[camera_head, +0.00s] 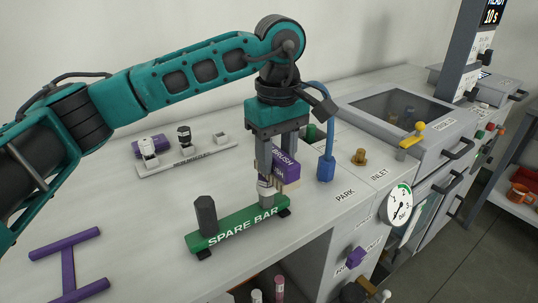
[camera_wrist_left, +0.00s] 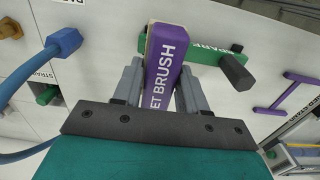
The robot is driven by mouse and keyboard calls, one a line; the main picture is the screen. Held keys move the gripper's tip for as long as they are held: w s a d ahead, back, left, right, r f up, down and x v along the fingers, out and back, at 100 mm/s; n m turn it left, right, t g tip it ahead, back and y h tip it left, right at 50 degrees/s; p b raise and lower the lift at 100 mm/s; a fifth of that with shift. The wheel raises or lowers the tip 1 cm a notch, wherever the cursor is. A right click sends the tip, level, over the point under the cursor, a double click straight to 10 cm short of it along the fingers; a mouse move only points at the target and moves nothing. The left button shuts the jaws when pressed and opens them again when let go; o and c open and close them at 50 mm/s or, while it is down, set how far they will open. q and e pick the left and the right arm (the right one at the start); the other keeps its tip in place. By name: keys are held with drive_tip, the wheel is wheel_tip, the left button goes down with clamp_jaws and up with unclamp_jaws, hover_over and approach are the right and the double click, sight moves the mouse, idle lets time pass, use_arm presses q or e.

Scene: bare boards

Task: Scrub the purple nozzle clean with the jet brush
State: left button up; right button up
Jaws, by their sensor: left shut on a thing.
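My left gripper (camera_head: 277,165) is shut on the purple jet brush (camera_head: 286,163), whose lettering also shows in the left wrist view (camera_wrist_left: 165,65). It holds the brush just above the right end of the green spare bar (camera_head: 235,230). A grey stub (camera_head: 266,192) stands on that end, right below the fingers; I cannot tell whether the brush touches it. A dark cylinder (camera_head: 206,214) stands on the bar's left end. My right gripper is not in view.
A white rack (camera_head: 190,160) with small fittings stands at the back. A purple H-shaped stand (camera_head: 68,265) lies at front left. A blue hose handle (camera_head: 326,160), a brass fitting (camera_head: 359,157) and a gauge (camera_head: 397,204) are on the right. The board's middle left is clear.

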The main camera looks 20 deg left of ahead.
use_arm(q)
drive_tip(key=shift+s+a+b, duration=0.3)
drive_tip(key=shift+w+d, duration=0.35)
drive_tip(key=shift+w, duration=0.05)
idle(0.7)
drive_tip(key=shift+b, duration=0.3)
drive_tip(key=shift+s+a+f+b, duration=0.1)
drive_tip(key=shift+s+a+b, duration=0.2)
drive_tip(key=shift+s+a, duration=0.25)
drive_tip(key=shift+s+a+b, duration=0.25)
drive_tip(key=shift+s+a, duration=0.1)
drive_tip(key=shift+s, duration=0.3)
idle(1.5)
